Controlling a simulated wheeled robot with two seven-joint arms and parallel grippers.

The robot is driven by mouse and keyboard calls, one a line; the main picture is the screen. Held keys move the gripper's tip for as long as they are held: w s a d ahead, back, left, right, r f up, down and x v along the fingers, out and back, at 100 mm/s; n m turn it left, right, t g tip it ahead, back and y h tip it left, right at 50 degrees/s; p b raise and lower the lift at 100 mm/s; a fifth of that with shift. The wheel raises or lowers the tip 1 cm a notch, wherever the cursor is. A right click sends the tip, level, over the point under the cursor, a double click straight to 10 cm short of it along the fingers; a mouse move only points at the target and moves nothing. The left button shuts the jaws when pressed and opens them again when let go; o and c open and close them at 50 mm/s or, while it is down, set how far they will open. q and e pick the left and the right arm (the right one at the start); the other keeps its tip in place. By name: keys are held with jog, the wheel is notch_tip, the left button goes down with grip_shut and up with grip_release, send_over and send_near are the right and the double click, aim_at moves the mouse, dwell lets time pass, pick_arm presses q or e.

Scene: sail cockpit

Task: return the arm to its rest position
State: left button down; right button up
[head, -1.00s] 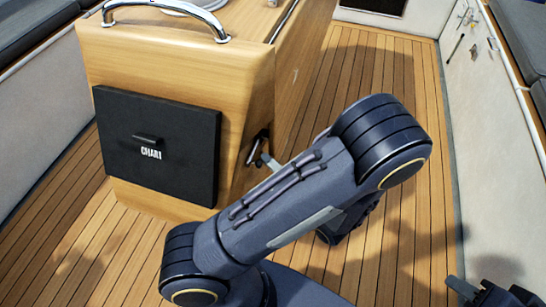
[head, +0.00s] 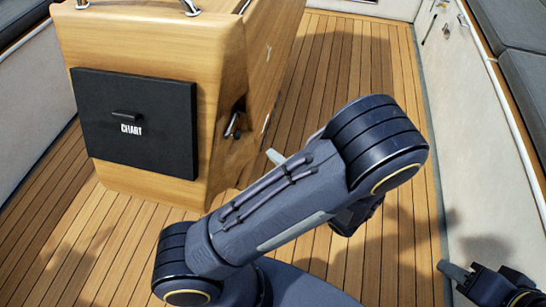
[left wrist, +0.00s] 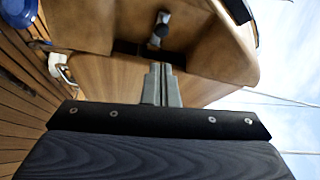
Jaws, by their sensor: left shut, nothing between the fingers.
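My left arm crosses the middle of the head view.
The wooden pedestal (head: 232,65) bears a black CHART panel (head: 135,122) and has a side recess (head: 235,125). A white side wall (head: 480,150) with small fittings and a grey cushioned bench (head: 525,75) stand at right. The slatted floor (head: 345,75) between pedestal and wall is clear.

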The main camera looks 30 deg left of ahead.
dwell(0.5)
pick_arm(q)
jog(key=s+a+n+g+h, duration=0.2)
jog(key=s+a+g+h, duration=0.3)
jog(key=s+g+h, duration=0.25)
jog(key=s+d+r+h, duration=0.2)
jog(key=s+h, duration=0.3)
jog(key=h, duration=0.6)
notch_tip(320, 180, up, 29)
jog(key=d+t+h+p, duration=0.1)
jog(key=t+h+p, duration=0.2)
jog(key=t+p, duration=0.5)
jog(key=p, duration=1.3)
jog(key=shift+d+f+n+p, duration=0.2)
jog(key=shift+d+n+p, duration=0.1)
jog(key=shift+d+p, duration=0.1)
